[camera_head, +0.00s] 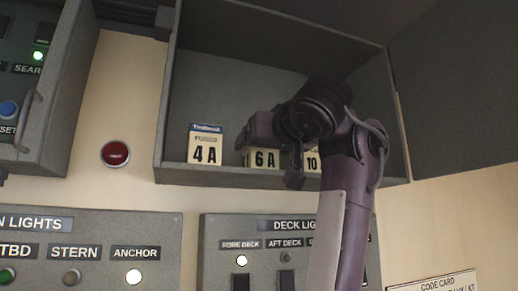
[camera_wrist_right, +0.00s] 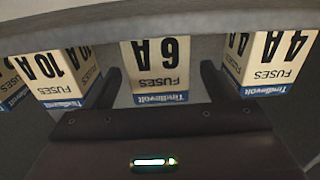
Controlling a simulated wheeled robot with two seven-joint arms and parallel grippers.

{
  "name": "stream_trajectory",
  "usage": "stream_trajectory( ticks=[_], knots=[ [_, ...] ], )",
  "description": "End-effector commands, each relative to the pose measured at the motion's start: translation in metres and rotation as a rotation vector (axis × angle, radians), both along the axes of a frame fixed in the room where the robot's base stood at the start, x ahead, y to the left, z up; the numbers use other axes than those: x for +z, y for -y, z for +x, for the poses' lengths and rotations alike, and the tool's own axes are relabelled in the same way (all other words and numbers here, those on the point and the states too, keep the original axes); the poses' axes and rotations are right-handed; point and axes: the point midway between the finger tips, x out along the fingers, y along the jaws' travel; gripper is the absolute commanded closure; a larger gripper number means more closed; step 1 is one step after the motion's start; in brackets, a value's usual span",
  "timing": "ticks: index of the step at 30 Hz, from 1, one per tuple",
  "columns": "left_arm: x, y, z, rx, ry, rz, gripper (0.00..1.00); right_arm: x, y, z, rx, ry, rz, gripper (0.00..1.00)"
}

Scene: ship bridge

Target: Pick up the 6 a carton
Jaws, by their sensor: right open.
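The 6 A carton (camera_head: 262,160) is a small cream fuse box on the floor of the open grey wall cabinet, between the 4 A carton (camera_head: 205,150) and a 10 carton (camera_head: 312,161). My right gripper (camera_head: 277,150) is in front of it and hides its top. In the right wrist view, which is upside down, the 6 A carton (camera_wrist_right: 157,52) shows its blue-banded front between the two dark, spread fingers. The right gripper (camera_wrist_right: 158,80) is open, and I cannot tell whether a finger touches the carton. My left gripper is not in view.
The cabinet (camera_head: 225,178) has a raised front lip and side walls, with its door (camera_head: 460,85) swung open to the right. In the wrist view the 4 A carton (camera_wrist_right: 275,65) and 10 A carton (camera_wrist_right: 65,85) stand close on either side. A red button (camera_head: 115,154) is left of the cabinet.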

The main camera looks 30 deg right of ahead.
Motion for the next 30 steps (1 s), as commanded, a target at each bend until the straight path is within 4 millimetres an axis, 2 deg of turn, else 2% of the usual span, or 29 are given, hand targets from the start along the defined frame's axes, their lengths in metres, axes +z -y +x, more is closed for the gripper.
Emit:
stream_trajectory(
  ticks=[3, 9, 14, 21, 30],
  knots=[
    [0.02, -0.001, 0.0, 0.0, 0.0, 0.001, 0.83, 0.004, 0.004, 0.014, -0.001, -0.005, -0.001, 0.2],
    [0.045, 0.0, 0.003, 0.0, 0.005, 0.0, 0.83, 0.002, 0.012, 0.037, -0.006, -0.003, 0.001, 0.2],
    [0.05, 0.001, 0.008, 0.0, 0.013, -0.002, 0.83, -0.001, 0.013, 0.046, -0.001, -0.001, 0.0, 0.2],
    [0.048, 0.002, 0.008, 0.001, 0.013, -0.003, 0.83, -0.003, 0.012, 0.046, 0.0, 0.0, 0.0, 0.21],
    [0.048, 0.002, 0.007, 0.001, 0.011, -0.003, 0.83, -0.003, 0.012, 0.046, 0.0, 0.0, 0.0, 0.61]
  ],
)
